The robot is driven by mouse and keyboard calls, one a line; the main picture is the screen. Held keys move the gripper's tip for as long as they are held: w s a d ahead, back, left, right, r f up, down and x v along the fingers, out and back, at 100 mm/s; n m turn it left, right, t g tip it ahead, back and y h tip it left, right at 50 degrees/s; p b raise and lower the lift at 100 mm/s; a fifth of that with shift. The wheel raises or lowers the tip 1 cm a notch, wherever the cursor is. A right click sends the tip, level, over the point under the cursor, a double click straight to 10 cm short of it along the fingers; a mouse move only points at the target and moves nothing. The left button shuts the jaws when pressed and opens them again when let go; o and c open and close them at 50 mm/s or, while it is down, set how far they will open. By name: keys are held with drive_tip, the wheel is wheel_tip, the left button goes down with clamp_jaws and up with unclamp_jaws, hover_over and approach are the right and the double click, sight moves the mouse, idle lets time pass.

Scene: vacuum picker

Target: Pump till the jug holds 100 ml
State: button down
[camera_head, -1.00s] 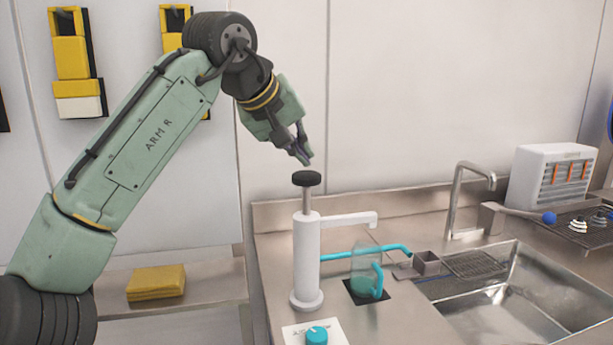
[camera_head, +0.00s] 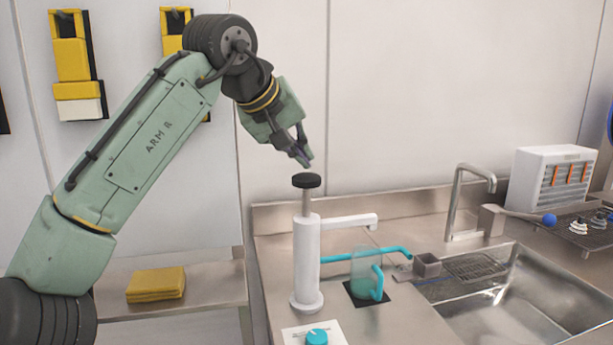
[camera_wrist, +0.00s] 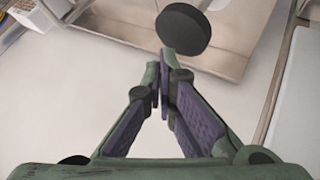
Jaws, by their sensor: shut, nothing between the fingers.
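The white pump (camera_head: 306,265) stands upright on the counter with its plunger rod raised and a black round knob (camera_head: 306,180) on top. Its white spout (camera_head: 350,221) reaches right, above the jug. The clear jug (camera_head: 364,268), tinted teal and with a teal handle, stands on a dark square pad; I cannot read its level. My gripper (camera_head: 307,163) is shut and empty, just above the knob and apart from it. In the wrist view, the closed fingertips (camera_wrist: 166,58) point toward the black knob (camera_wrist: 183,29).
A teal dial (camera_head: 317,336) sits on a white panel in front of the pump. A teal pipe (camera_head: 385,250) runs behind the jug. A sink (camera_head: 490,315) with a tap (camera_head: 455,200) lies to the right. A yellow cloth stack (camera_head: 155,283) rests on the left shelf.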

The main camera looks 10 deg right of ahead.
sight(301, 176)
drive_tip(key=shift+f, duration=0.45)
drive_tip(key=shift+f+b, duration=1.6)
drive_tip(key=shift+f, duration=0.6)
idle(1.6)
drive_tip(key=shift+r, duration=0.15)
drive_tip(key=shift+r+p, duration=2.45)
drive_tip(key=shift+r, duration=0.05)
drive_tip(key=shift+r+p, duration=2.1)
drive_tip(key=shift+r, duration=0.4)
